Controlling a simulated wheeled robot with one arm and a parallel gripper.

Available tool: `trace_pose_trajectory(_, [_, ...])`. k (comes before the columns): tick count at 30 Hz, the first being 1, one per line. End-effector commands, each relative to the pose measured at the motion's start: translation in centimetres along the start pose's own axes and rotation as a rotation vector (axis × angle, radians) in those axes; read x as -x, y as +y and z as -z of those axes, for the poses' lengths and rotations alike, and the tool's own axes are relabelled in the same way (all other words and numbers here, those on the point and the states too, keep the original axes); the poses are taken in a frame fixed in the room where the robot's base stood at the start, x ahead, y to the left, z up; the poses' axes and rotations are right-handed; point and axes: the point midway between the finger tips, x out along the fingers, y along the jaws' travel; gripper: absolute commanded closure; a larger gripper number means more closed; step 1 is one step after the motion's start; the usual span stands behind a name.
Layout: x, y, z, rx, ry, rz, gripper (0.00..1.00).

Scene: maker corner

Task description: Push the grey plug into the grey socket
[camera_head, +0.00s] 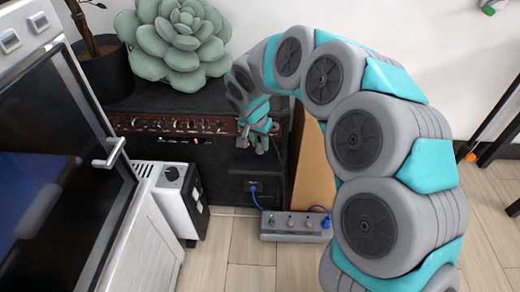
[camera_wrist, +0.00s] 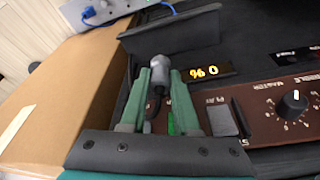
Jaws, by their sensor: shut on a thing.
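My gripper (camera_wrist: 158,76) is shut on the grey plug (camera_wrist: 159,65), a short rounded grey body held between the green fingertips in the wrist view. A dark cable runs from the plug back between the fingers. In the head view my gripper (camera_head: 259,143) is in front of the amplifier's control panel, above the power strip; the plug cannot be made out there. The grey power strip (camera_head: 292,236) lies on the floor and has several round sockets on top. I cannot tell which is the grey socket. The plug is apart from the strip.
A black amplifier (camera_head: 222,173) with a brown panel stands behind, a cardboard box (camera_head: 312,165) right of it. A white heater-like unit (camera_head: 178,205) stands left. Floor (camera_head: 238,240) left of the strip is clear.

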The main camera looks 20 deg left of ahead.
Motion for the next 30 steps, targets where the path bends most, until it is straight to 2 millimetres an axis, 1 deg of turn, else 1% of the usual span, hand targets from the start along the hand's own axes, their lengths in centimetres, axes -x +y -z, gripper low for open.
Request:
trace_pose_trajectory(3, [0.0,0.6,-1.3,0.004,-0.005,-0.003,1.0])
trace_pose_trajectory(8, [0.6,1.3,-3.0,0.002,-0.001,-0.001,1.0])
trace_pose_trajectory(11, [1.0,2.0,-4.5,0.003,-0.001,-0.003,1.0])
trace_pose_trajectory(14, [1.5,2.9,-6.5,0.005,-0.001,-0.005,1.0])
trace_pose_trajectory(19, [2.6,4.8,-10.6,0.004,-0.001,-0.007,1.0])
trace_pose_trajectory(24, [3.6,6.1,-14.0,0.004,-0.001,-0.003,1.0])
trace_pose_trajectory(30, [4.4,7.1,-16.4,0.003,-0.001,-0.002,1.0])
